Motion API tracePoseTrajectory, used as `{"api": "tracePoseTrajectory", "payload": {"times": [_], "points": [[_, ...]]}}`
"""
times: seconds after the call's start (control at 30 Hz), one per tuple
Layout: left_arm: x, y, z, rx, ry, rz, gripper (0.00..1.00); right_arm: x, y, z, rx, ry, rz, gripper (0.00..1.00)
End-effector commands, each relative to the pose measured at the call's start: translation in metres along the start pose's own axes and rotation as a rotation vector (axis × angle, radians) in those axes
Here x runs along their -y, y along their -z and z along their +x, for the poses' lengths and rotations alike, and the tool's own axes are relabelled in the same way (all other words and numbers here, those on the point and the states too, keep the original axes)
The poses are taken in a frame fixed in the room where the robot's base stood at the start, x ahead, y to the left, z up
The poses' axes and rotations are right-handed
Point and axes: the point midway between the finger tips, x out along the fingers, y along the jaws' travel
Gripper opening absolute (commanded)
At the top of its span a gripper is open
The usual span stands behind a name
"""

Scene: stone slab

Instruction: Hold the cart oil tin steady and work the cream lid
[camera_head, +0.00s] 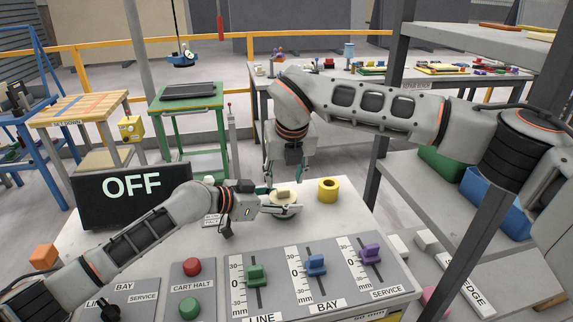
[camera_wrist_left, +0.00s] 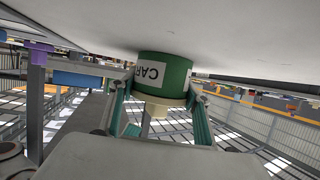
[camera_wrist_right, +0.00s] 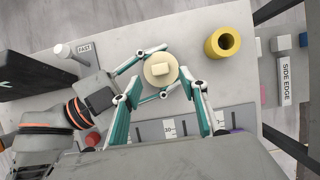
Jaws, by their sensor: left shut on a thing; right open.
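The cart oil tin (camera_wrist_left: 165,72) is green with a white label and shows upside down in the left wrist view. Its cream lid (camera_wrist_right: 160,70) has a small raised knob and sits on top; it also shows in the head view (camera_head: 284,197). My left gripper (camera_head: 282,204) is shut on the tin, its fingers along two sides below the lid. My right gripper (camera_wrist_right: 158,92) is open above the lid, pointing down, its fingertips spread wide.
A yellow ring-shaped part (camera_head: 327,190) stands right of the tin. A black OFF display (camera_head: 131,196) stands at the left. The sloped panel with green, blue and purple sliders (camera_head: 316,266) lies in front. A dark shelf post (camera_head: 388,120) rises at the right.

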Motion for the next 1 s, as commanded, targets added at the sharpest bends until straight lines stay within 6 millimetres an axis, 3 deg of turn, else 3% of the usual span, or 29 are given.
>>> {"api": "tracePoseTrajectory", "payload": {"times": [0.1, 0.3, 0.73, 0.9, 0.97, 1.0], "points": [[0.000, 0.000, 0.000, 0.000, 0.000, 0.000, 0.09, 0.000, 0.001, 0.021, -0.003, 0.000, 0.003, 0.43], [0.000, 0.000, 0.000, 0.001, 0.000, 0.000, 0.09, -0.001, 0.001, 0.043, -0.002, -0.001, 0.002, 0.43], [0.000, 0.000, 0.000, 0.001, 0.000, 0.000, 0.09, 0.000, 0.000, 0.051, 0.000, 0.000, 0.001, 0.43], [0.000, 0.000, 0.000, 0.001, 0.000, 0.000, 0.09, 0.000, 0.000, 0.051, 0.000, 0.000, 0.001, 0.03], [0.000, 0.000, 0.000, 0.001, 0.000, 0.000, 0.09, 0.000, 0.000, 0.051, 0.000, 0.000, 0.001, 0.03], [0.000, 0.000, 0.000, 0.001, 0.000, 0.000, 0.09, 0.000, 0.000, 0.051, 0.000, 0.000, 0.001, 0.20]]}}
